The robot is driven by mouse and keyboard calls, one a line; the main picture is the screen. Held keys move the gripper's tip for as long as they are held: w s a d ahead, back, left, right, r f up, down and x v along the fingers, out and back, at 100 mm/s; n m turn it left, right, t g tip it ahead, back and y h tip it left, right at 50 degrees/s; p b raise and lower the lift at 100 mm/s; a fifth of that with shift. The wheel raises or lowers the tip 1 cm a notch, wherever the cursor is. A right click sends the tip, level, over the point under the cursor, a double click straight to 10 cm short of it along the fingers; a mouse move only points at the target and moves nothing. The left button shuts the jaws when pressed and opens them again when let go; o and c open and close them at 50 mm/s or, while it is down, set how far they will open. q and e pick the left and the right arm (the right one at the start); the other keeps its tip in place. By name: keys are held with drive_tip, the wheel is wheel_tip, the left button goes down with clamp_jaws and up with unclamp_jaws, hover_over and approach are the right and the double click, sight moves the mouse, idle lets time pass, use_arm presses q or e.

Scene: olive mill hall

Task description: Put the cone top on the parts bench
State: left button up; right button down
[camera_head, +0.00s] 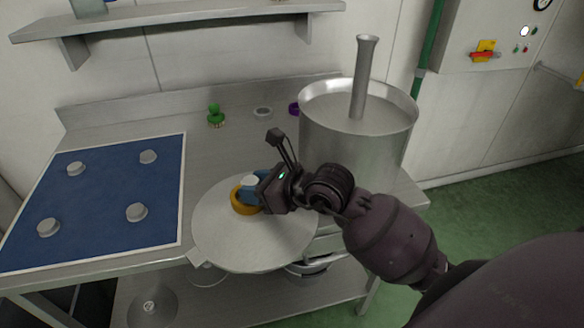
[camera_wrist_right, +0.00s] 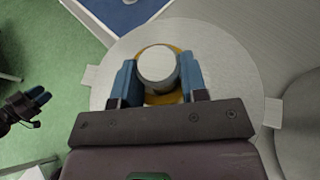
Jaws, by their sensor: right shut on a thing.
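The cone top (camera_head: 270,240) looks like a wide pale grey disc with small rim tabs and an orange ring around its central neck. My right gripper (camera_head: 250,193) is shut on the neck; in the right wrist view its blue fingers (camera_wrist_right: 159,80) stand on either side of the round neck end. The cone top is over the front edge of the steel parts bench (camera_head: 185,118), right of the blue mat. I cannot tell whether it touches the bench. My left gripper (camera_wrist_right: 32,100) shows small at the left of the right wrist view; its opening is unclear.
The blue mat (camera_head: 95,205) carries several grey pegs. A steel pot (camera_head: 350,150) with an upright tube stands at the right. A green knobbed part (camera_head: 215,117), a grey ring (camera_head: 262,112) and a purple part (camera_head: 294,109) are at the back. A wall shelf (camera_head: 180,15) hangs above.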

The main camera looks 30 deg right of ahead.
drive_tip(key=w+a+r+b, duration=0.2)
drive_tip(key=w+a+r, duration=1)
drive_tip(key=a+r, duration=0.3)
drive_tip(key=w+d+m+g+h, duration=0.1)
drive_tip(key=w+d+m+h, duration=0.2)
drive_tip(key=d+m+h, duration=0.45)
drive_tip(key=w+d+m+h, duration=0.2)
drive_tip(key=d+m+h, duration=0.5)
drive_tip(key=d+h, duration=0.2)
wheel_tip(320, 180, down, 21)
drive_tip(key=shift+w+m, duration=0.15)
drive_tip(key=shift+m, duration=0.2)
idle(0.5)
